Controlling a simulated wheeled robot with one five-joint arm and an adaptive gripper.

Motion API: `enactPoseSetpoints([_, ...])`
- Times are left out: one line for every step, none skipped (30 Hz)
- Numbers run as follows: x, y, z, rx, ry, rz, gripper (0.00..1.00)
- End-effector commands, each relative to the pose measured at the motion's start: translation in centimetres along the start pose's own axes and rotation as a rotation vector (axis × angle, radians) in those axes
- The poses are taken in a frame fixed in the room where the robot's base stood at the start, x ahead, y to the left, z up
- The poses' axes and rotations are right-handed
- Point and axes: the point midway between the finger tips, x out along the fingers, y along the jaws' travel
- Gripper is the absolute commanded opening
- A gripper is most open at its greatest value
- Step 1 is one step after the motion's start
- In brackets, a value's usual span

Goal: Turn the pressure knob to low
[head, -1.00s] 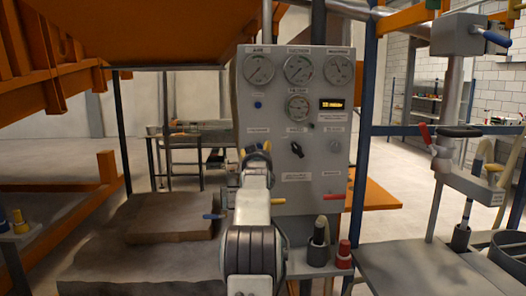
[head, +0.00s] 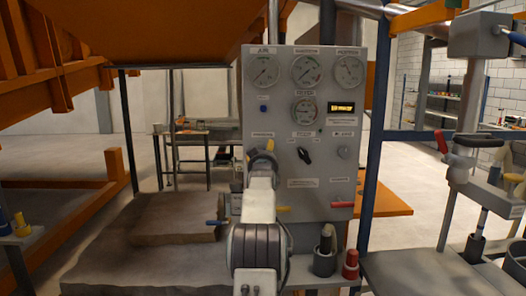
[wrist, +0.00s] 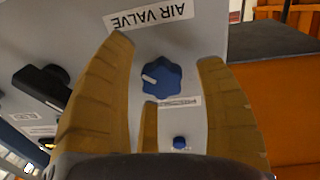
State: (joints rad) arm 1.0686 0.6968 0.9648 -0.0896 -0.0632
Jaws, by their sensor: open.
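A blue, lobed knob (wrist: 160,77) with a white pointer mark sits on the grey panel in the wrist view. Its pointer faces picture left. A small upside-down label below it is partly hidden and hard to read; a larger upside-down label (wrist: 150,16) above reads AIR VALVE. My gripper (wrist: 166,50) is open, its yellow-brown fingers on either side of the knob with visible gaps. A third finger (wrist: 150,118) shows below the knob. In the head view my gripper (head: 262,158) is in front of the panel's lower left and hides the knob.
The control panel (head: 330,180) carries several gauges, a black knob (head: 304,155) and a grey knob (head: 344,152). In the wrist view a black handle (wrist: 42,88) juts out beside the left finger, and a small blue button (wrist: 179,142) lies below the knob. A red-capped part (head: 350,264) stands below the panel.

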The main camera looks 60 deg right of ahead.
Motion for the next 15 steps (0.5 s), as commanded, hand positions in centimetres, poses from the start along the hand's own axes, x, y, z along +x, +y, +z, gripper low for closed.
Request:
enactPoseSetpoints([0.10,0.08,-0.17,0.000,0.001,0.001,0.64])
enactPoseSetpoints([0.14,0.10,-0.16,0.000,0.001,0.001,0.64])
enactPoseSetpoints([0.17,0.11,-0.14,0.000,0.001,0.001,0.64])
enactPoseSetpoints([0.19,0.12,-0.13,0.000,0.002,0.002,0.64])
enactPoseSetpoints([0.20,0.12,-0.11,0.000,0.002,0.002,0.64])
enactPoseSetpoints([0.21,0.12,-0.09,0.000,0.002,0.002,0.64])
enactPoseSetpoints([0.21,0.12,-0.07,0.000,0.002,0.002,0.64])
enactPoseSetpoints([0.21,0.11,-0.06,0.000,0.002,0.002,0.64])
enactPoseSetpoints([0.20,0.11,-0.05,0.000,0.002,0.002,0.64])
enactPoseSetpoints([0.20,0.10,-0.05,0.000,0.002,0.001,0.64])
enactPoseSetpoints([0.20,0.10,-0.05,0.000,0.002,0.001,0.64])
enactPoseSetpoints([0.20,0.10,-0.04,0.000,0.002,0.001,0.65])
enactPoseSetpoints([0.20,0.10,-0.04,0.000,0.002,0.001,0.62])
enactPoseSetpoints([0.20,0.10,-0.04,0.000,0.001,0.001,0.59])
enactPoseSetpoints([0.20,0.09,-0.04,0.000,0.001,0.001,0.56])
